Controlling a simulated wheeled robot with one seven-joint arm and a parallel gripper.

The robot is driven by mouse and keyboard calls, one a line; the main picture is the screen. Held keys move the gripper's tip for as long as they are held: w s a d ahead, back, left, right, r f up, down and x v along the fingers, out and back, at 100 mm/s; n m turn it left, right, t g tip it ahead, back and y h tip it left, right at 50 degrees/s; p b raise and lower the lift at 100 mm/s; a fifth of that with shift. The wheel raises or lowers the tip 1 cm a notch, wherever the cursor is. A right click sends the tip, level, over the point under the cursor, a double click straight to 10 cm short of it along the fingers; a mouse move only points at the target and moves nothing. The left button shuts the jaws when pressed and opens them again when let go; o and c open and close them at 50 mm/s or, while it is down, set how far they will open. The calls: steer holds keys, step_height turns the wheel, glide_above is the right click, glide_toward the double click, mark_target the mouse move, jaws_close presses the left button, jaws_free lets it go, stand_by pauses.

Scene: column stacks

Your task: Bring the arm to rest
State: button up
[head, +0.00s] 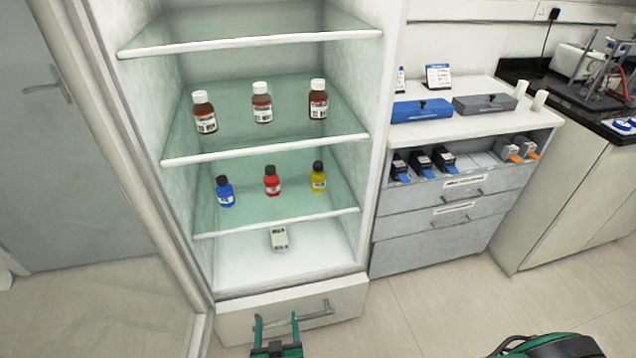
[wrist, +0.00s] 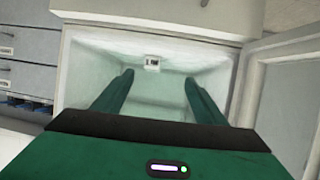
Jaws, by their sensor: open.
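My gripper (head: 276,319) shows at the bottom of the head view, in front of the cabinet's lower drawer (head: 345,302). Its two green fingers are apart with nothing between them. In the wrist view the gripper (wrist: 159,76) is also open and empty, facing the cabinet's inside. A small white-and-grey item (head: 279,238) stands on the cabinet floor, and it also shows in the wrist view (wrist: 152,62) beyond the fingertips. Most of my arm is out of view.
The cabinet's shelves hold three brown bottles (head: 262,103) above, and blue (head: 225,192), red (head: 272,181) and yellow (head: 318,177) bottles below. An open glass door (head: 130,200) stands left. A drawer unit (head: 440,215) stands right. Floor (head: 440,310) shows at lower right.

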steer(key=w+d+r+m+g+h, duration=0.2)
steer(key=w+d+r+m+h, duration=0.4)
steer(key=w+d+r, duration=0.7)
steer(key=d+r+m+g+h, duration=0.1)
steer(key=d+r+g, duration=0.2)
steer(key=d+r, duration=0.45)
steer(key=d+r+m+g+h, duration=0.1)
steer(key=d+r+g, duration=0.25)
steer(key=d, duration=0.65)
steer(key=d+r+m+g+h, duration=0.1)
steer(key=d+r+g, duration=0.2)
steer(key=d+r, duration=0.45)
steer(key=s+d+r+g+y, duration=0.2)
steer(key=s+d+r+y, duration=0.15)
steer(key=s+d, duration=0.5)
steer(key=s+d+r+y, duration=0.2)
steer(key=s+r, duration=0.2)
steer(key=s, duration=0.4)
steer(key=s+d+r+y, duration=0.2)
steer(key=s+d+r, duration=0.1)
steer(key=s, duration=0.5)
steer(key=shift+s+d+r+n, duration=0.3)
steer(key=shift+s+r, duration=0.05)
steer(key=shift+r, duration=0.5)
steer(key=shift+c, duration=0.5)
